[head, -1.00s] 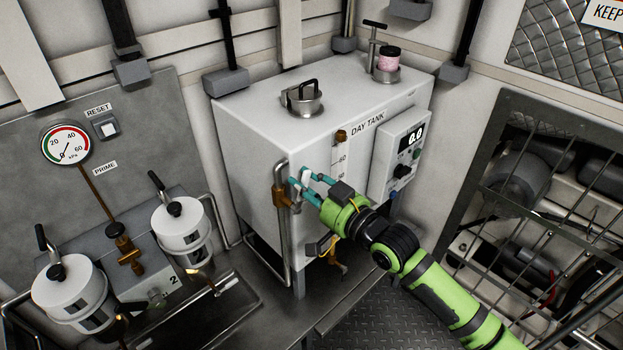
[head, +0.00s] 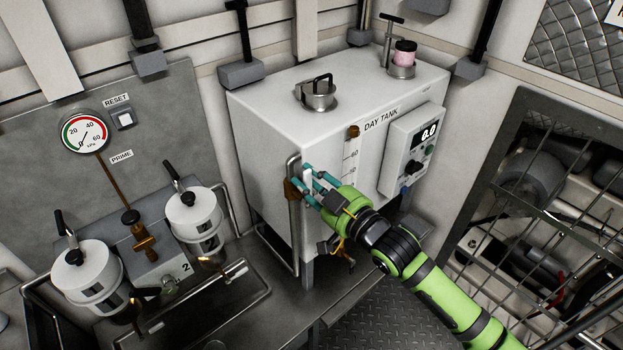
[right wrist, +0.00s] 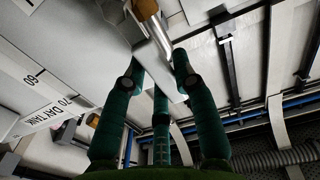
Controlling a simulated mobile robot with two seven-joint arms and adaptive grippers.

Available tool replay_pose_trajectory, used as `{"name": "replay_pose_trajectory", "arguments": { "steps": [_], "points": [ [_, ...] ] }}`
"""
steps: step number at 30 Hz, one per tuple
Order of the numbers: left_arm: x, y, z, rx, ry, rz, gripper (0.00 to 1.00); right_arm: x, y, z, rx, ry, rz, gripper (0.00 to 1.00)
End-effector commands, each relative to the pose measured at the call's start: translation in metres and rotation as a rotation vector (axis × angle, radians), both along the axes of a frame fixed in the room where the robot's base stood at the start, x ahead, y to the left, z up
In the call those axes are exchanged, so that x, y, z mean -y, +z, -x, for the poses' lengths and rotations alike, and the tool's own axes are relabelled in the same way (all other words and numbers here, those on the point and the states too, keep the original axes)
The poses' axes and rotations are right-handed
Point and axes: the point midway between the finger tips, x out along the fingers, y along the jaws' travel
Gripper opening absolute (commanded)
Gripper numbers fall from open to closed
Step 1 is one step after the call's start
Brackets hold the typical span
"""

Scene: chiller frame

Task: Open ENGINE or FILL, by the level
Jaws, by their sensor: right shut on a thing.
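The white day tank (head: 270,135) stands on the bench. A level scale (head: 351,160) runs down its front face under a brass fitting (head: 353,131); the level in it is too small to read. A metal pipe with a brass valve (head: 292,190) stands at the tank's near front corner. My right gripper (head: 311,181) is shut on a flat white handle by this valve. The white handle (right wrist: 168,75) shows between the teal fingers in the right wrist view, with brass (right wrist: 146,9) beyond it. No ENGINE or FILL label is readable. My left gripper is not in view.
A control box (head: 412,150) on the tank front reads 0.0. Two white lidded canisters (head: 193,215) (head: 84,270) and a pressure gauge (head: 85,133) are at left. A wire cage (head: 520,230) stands at right. Checker-plate floor (head: 385,325) is clear below.

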Motion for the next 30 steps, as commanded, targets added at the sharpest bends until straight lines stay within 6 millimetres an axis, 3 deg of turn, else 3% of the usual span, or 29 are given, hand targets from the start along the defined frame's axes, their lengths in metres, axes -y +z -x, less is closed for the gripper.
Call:
{"name": "replay_pose_trajectory", "arguments": {
  "steps": [5,6,8,22,30],
  "points": [
    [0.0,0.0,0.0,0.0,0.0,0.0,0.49,-0.003,0.0,0.003,0.012,0.007,0.009,0.0],
    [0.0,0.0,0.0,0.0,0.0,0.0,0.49,-0.003,0.0,0.003,0.012,0.007,0.009,0.32],
    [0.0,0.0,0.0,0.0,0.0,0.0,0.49,-0.004,0.0,0.003,0.011,0.007,0.008,0.53],
    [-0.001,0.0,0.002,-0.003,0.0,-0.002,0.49,0.0,0.001,0.005,0.007,0.007,0.002,0.53],
    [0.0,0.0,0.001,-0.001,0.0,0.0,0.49,0.035,-0.003,0.039,0.0,0.005,0.006,0.53]
  ]
}}
